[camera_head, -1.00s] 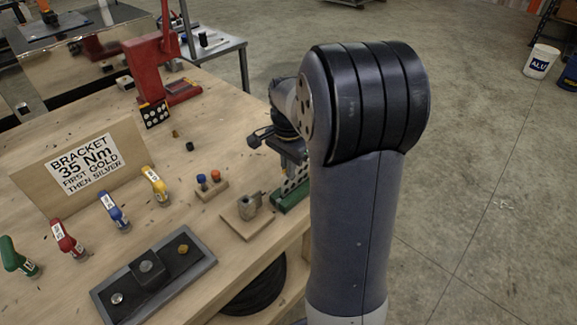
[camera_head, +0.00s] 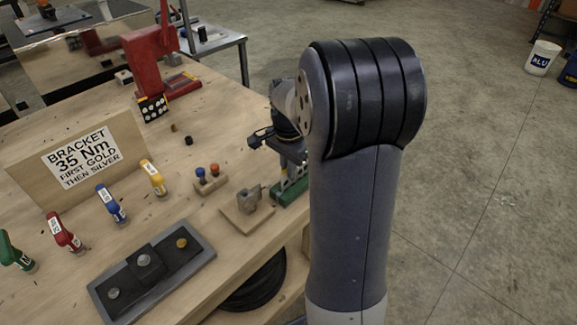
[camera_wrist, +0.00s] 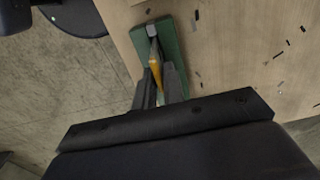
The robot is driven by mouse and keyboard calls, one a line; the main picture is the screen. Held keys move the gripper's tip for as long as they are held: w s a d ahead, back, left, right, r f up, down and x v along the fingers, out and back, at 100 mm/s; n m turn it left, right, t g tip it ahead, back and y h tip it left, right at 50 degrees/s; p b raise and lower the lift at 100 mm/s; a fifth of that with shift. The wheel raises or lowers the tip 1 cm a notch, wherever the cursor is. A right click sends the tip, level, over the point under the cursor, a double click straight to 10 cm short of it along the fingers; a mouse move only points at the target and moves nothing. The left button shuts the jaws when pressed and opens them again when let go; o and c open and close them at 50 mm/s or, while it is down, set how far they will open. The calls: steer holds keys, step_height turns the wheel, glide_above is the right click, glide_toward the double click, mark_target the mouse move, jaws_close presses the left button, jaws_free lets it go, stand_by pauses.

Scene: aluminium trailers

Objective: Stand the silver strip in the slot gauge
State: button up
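The slot gauge's green base (camera_head: 291,193) sits at the bench's right edge, below my gripper; it also shows in the wrist view (camera_wrist: 140,38). A grey piece with holes (camera_head: 294,168) rises just above the green base in the head view. It may be the silver strip, but my wrist partly hides it. In the wrist view my gripper (camera_wrist: 160,70) points at the green base. A yellow piece (camera_wrist: 155,66) shows between its fingers, with a small grey block (camera_wrist: 152,31) beyond it. I cannot tell whether the fingers grip anything or whether the strip is in a slot.
A wooden block with a grey clamp-like part (camera_head: 249,203) stands left of the gauge. Nearby are a holder with blue and orange knobs (camera_head: 209,181), a dark tray (camera_head: 198,262), several coloured-handled tools and a bracket sign (camera_head: 85,160). A red press (camera_head: 160,60) stands behind.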

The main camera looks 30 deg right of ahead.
steer(key=o, duration=0.4)
steer(key=shift+r, duration=0.1)
step_height(320, 180, up, 11)
steer(key=shift+f, duration=0.15)
steer(key=shift+f, duration=0.15)
stand_by(0.4)
step_height(320, 180, down, 10)
steer(key=shift+f, duration=0.25)
steer(key=shift+r+p, duration=0.35)
steer(key=shift+r, duration=0.1)
